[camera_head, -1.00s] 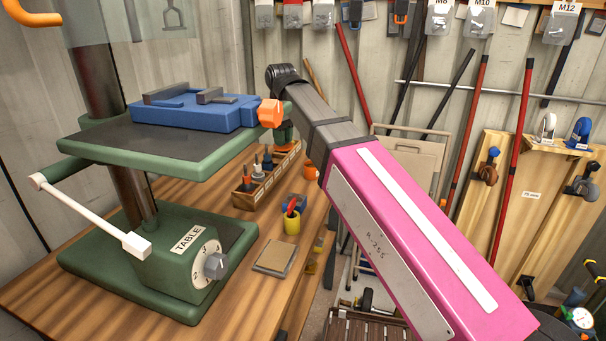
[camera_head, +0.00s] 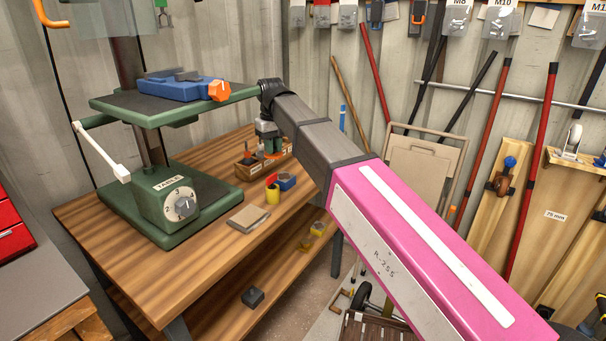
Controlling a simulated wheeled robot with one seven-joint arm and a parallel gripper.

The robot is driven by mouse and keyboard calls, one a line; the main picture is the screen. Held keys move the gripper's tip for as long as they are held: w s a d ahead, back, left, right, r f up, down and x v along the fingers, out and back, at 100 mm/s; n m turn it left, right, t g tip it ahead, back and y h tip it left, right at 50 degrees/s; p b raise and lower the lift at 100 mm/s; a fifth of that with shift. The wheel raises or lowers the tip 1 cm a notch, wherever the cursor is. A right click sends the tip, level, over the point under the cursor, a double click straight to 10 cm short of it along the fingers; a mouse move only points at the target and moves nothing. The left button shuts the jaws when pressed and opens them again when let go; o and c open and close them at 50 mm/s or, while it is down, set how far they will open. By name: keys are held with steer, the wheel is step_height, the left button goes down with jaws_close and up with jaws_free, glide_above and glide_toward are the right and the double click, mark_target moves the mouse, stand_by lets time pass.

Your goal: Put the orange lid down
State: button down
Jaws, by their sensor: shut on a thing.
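My gripper (camera_head: 268,147) points down at the end of my arm, over the rear part of the wooden workbench. It is shut on the orange lid (camera_head: 272,156), which shows as a small, flat orange shape at the fingertips. The lid is in front of the wooden rack (camera_head: 248,168). The fingers hide part of the lid, and I cannot tell whether it touches anything below.
The green drill press table (camera_head: 180,112) with a blue vise (camera_head: 180,89) stands left of my gripper. A yellow cup (camera_head: 272,194), a blue holder (camera_head: 287,182) and a flat pad (camera_head: 248,217) are on the workbench (camera_head: 225,240). Bare wood lies around them.

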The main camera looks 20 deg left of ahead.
glide_above(300, 174)
step_height(300, 174, down, 6)
steer(key=shift+w+f, duration=0.1)
steer(key=shift+f, duration=2.15)
steer(key=c, duration=1)
jaws_free()
steer(key=shift+f, duration=0.1)
step_height(300, 174, up, 12)
steer(key=shift+r, duration=0.15)
steer(key=shift+d, duration=0.1)
